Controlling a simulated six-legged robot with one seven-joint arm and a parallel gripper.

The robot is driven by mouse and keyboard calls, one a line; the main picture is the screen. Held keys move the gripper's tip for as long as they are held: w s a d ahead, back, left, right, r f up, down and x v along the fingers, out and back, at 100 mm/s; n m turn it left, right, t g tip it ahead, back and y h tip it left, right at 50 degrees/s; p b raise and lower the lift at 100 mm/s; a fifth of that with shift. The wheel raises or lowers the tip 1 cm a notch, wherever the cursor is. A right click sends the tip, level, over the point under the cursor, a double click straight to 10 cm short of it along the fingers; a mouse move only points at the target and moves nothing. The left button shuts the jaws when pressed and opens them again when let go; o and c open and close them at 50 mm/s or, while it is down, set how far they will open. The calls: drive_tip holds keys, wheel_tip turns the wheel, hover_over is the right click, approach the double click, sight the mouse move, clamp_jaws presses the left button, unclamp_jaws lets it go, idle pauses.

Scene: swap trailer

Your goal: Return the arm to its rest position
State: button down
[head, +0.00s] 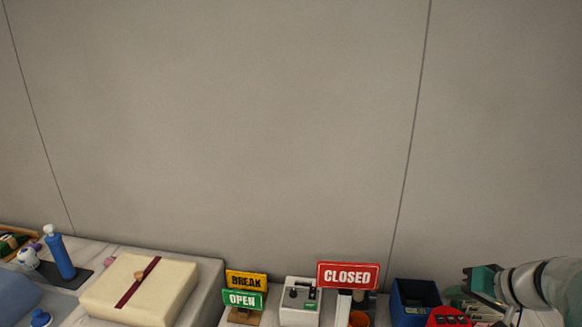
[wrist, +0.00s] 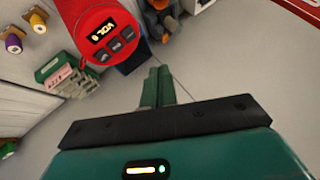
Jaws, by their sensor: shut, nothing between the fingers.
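My gripper (wrist: 159,74) shows in the wrist view with its two green fingers together and nothing between them. In the head view my gripper (head: 468,279) is at the lower right, with my arm reaching in from the right edge. It is above the right end of the row of things, close to a red device (head: 447,317). That device, with a small display and buttons, also shows in the wrist view (wrist: 100,34), left of the fingers. My arm's base is out of view.
A dark blue bin (head: 414,302) stands left of my gripper. Further left are a red CLOSED sign (head: 348,275), a grey-white machine (head: 299,302), BREAK (head: 246,281) and OPEN (head: 243,299) signs, a wrapped parcel (head: 175,297) and a blue bottle (head: 61,257). A bare wall fills the background.

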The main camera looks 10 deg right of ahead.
drive_tip(key=s+a+r+n+g+h, duration=0.1)
drive_tip(key=s+a, duration=0.2)
drive_tip(key=a, duration=0.5)
drive_tip(key=s+a+r+n+h, duration=0.1)
drive_tip(key=s+a+n, duration=0.1)
drive_tip(key=a, duration=0.7)
drive_tip(key=s+a+r+n+g+h, duration=0.1)
drive_tip(key=s+a, duration=0.3)
drive_tip(key=a, duration=0.4)
drive_tip(key=shift+s+a+r+n+g, duration=0.2)
drive_tip(key=shift+s+r+n+g, duration=0.1)
drive_tip(key=shift+s+r+n, duration=0.1)
